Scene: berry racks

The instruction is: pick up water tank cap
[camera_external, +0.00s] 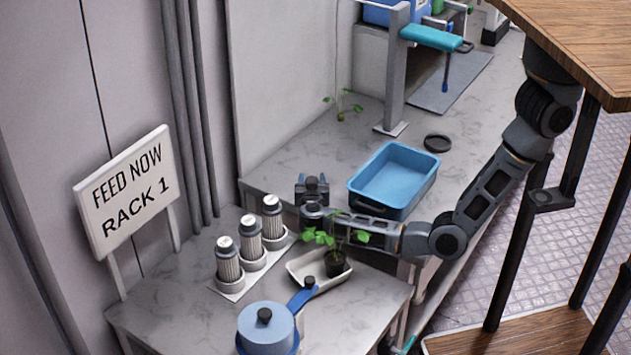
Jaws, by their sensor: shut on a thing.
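My gripper (312,184) is over the bench, left of the blue tray, at the end of my arm, which reaches in from the right. It is shut on a small dark thing between its fingers, too small and dark here to name. A flat round black cap-like disc (437,143) lies on the bench behind the tray, apart from my gripper. A blue round vessel (266,335) with a black knob (264,315) stands at the front. I cannot tell which of these is the water tank cap.
The blue tray (392,180) stands right of my gripper. A potted seedling (335,263) in a white dish (297,268) is just in front of my arm. Three capped cylinders (250,240) stand front left. A grey post (395,85) rises behind. The bench left of the post is mostly clear.

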